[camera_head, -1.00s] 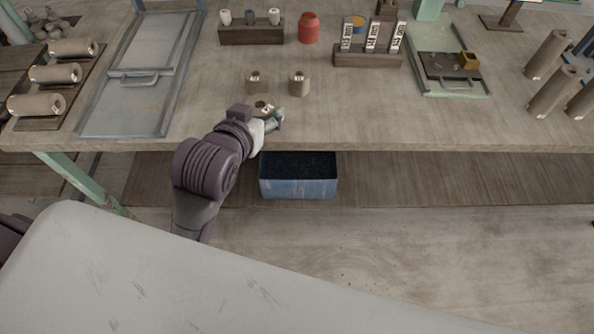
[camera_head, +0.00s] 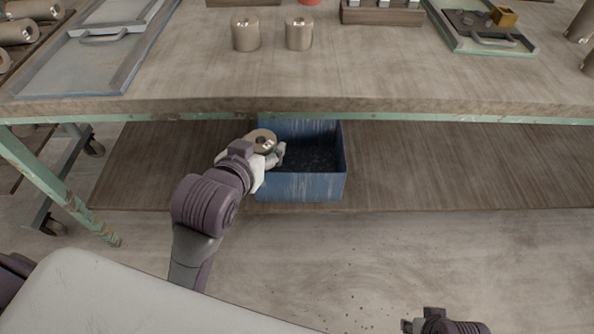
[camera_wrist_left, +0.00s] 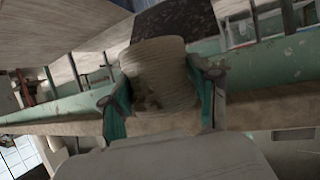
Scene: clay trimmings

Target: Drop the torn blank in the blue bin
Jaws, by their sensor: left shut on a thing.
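My left gripper (camera_head: 266,155) is shut on a tan clay blank (camera_head: 262,137), held at the left side of the blue bin near its rim. In the left wrist view the blank (camera_wrist_left: 160,72) sits between the two teal fingers, with a rough, dark torn patch low on its side. The blue bin (camera_head: 300,188) stands on the lower shelf, open at the top, with dark crumbs inside. My right gripper (camera_head: 425,321) shows at the bottom edge, empty; its jaw opening is unclear.
The table's front edge (camera_head: 420,112) overhangs the back of the bin. Two similar blanks (camera_head: 246,35) (camera_head: 299,34) stand on the table. The lower shelf (camera_head: 450,165) is clear right of the bin. A green table leg (camera_head: 70,195) stands to the left.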

